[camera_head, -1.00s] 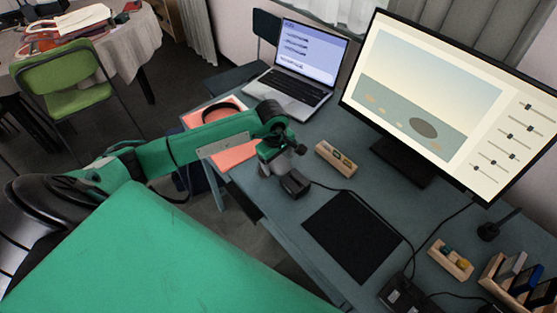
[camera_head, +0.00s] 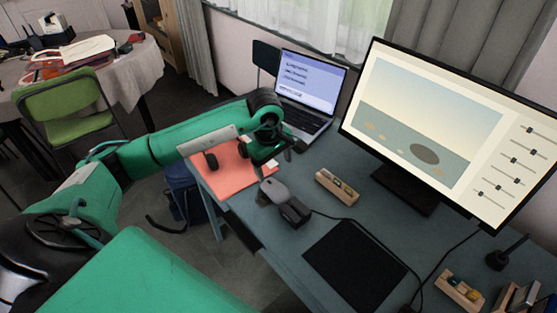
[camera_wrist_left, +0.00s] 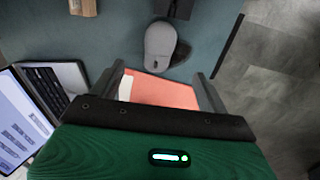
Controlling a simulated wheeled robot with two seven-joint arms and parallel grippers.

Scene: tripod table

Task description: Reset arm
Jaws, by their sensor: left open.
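My left gripper (camera_head: 264,168) hangs over the desk (camera_head: 330,215) near the coral-pink mat (camera_head: 250,184), with its arm reaching in from the left. In the left wrist view its two fingers (camera_wrist_left: 160,88) stand apart with nothing between them, and the mat shows beyond. A grey computer mouse (camera_head: 273,189) lies on the desk just in front of the gripper, apart from it. It also shows ahead of the fingers in the left wrist view (camera_wrist_left: 160,42). My right gripper is not in view.
An open laptop (camera_head: 308,88) stands behind my left arm, partly hidden by it. A large monitor (camera_head: 440,125), a small wooden tray (camera_head: 337,187), a black pad (camera_head: 355,265) and a cabled black device (camera_head: 295,212) occupy the desk. A green chair (camera_head: 70,105) is far left.

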